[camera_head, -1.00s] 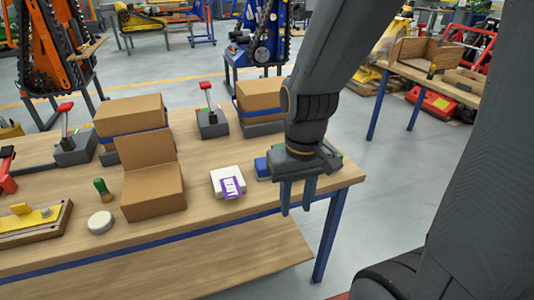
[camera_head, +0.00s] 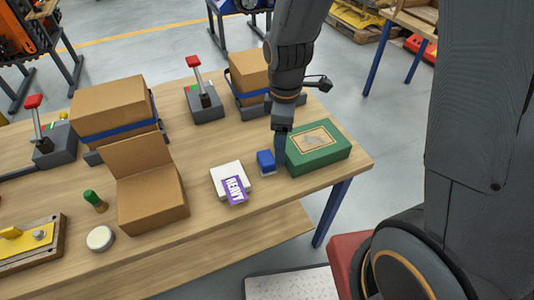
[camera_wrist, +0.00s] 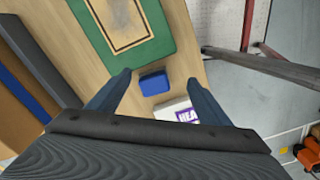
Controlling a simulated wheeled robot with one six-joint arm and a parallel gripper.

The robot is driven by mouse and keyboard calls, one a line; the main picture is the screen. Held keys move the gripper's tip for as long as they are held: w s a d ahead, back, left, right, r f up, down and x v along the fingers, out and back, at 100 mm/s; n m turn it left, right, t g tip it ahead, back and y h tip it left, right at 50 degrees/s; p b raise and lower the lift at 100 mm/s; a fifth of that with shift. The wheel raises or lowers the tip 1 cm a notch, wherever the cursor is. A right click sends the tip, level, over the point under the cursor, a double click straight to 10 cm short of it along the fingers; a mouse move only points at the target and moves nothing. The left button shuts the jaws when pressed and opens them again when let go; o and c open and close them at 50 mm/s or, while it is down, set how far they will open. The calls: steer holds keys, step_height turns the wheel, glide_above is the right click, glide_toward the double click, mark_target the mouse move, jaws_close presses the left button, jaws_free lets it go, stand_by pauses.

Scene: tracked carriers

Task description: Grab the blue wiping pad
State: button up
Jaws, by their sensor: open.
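The blue wiping pad (camera_head: 266,161) lies on the wooden table, between a white block with a purple HEAVY label and a green box. In the wrist view the pad (camera_wrist: 154,83) shows ahead of and between my two fingers. My gripper (camera_head: 281,160) is above the table at the pad's right side, in front of part of the green box. In the wrist view my gripper (camera_wrist: 160,80) is open, its fingers spread wide with nothing between them. How high the fingertips are above the pad is hard to tell.
The green box (camera_head: 318,150) stands close right of the pad. The white labelled block (camera_head: 228,178) is close on its left. An open cardboard box (camera_head: 152,200), a green-topped stamp (camera_head: 95,201) and a lever unit (camera_head: 206,106) stand further left and back.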

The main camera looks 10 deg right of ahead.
mark_target(266, 157)
steer(key=a+n, duration=0.1)
steer(key=a+n+p, duration=0.1)
steer(key=n, duration=0.1)
steer(key=shift+w+a+f+n, duration=0.1)
steer(key=shift+w+a+n, duration=0.2)
steer(key=shift+a, duration=0.05)
steer(key=shift+w+a+f+n+p, duration=0.15)
steer(key=shift+a+f+n+p, duration=0.1)
steer(key=shift+a+n+p, duration=0.35)
step_height(266, 157, down, 2)
steer(key=shift+d+f, duration=0.1)
steer(key=shift+w+f+p, duration=0.25)
steer(key=shift+f+p, duration=0.35)
steer(key=shift+f, duration=0.8)
steer(key=shift+w+f+p, duration=0.2)
steer(key=shift+f+p, duration=0.4)
steer(key=shift+f, duration=0.8)
steer(key=c, duration=1)
steer(key=shift+c, duration=0.2)
steer(key=shift+r, duration=0.1)
